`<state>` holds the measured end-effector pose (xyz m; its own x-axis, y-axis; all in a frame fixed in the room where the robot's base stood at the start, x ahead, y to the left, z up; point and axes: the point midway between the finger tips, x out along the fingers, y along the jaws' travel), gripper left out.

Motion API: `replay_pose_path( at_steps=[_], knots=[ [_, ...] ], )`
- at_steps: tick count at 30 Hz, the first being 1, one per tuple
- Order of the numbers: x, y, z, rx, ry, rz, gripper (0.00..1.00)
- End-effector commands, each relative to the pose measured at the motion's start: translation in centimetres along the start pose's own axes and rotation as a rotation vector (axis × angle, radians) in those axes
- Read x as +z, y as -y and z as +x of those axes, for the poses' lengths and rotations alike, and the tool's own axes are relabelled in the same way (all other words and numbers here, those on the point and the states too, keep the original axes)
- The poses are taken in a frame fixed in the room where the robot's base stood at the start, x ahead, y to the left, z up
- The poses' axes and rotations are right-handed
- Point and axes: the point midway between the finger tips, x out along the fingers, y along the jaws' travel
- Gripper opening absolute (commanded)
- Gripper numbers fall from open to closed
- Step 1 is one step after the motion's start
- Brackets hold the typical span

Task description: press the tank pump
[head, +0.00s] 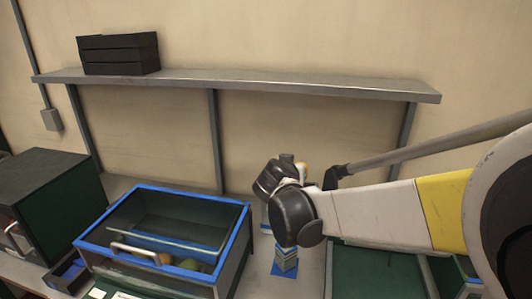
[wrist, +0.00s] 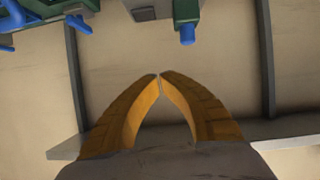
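A blue-rimmed tank (head: 249,205) with dark see-through walls and a pale handle on its front stands left of my arm in the head view. My gripper (wrist: 158,76) has its two orange fingers drawn together, tips meeting, with nothing visible between them. In the head view it is mostly hidden behind my dark wrist, right of the tank and below the shelf. Green and blue fittings, one with a blue stub (wrist: 187,34), show at the top of the wrist view, apart from the fingertips. I cannot tell whether they belong to the pump.
A grey shelf (head: 260,82) runs along the wall, with black trays (head: 118,54) at its left end. A dark green box (head: 45,190) stands at the left. A small blue-based stack (head: 286,262) stands below my wrist. Green bins (head: 375,273) lie under my arm.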

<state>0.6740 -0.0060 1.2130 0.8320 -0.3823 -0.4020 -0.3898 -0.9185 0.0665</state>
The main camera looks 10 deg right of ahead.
Motion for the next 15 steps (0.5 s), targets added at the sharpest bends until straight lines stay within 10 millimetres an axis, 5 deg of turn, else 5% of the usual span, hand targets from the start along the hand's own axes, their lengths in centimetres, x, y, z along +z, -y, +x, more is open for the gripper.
replay_pose_path(
  at_steps=[6,15],
  knots=[
    [-1.7,4.7,3.3,-0.017,-0.121,0.041,0.00],
    [-2.0,6.6,4.4,-0.031,-0.171,0.061,0.00]
  ],
)
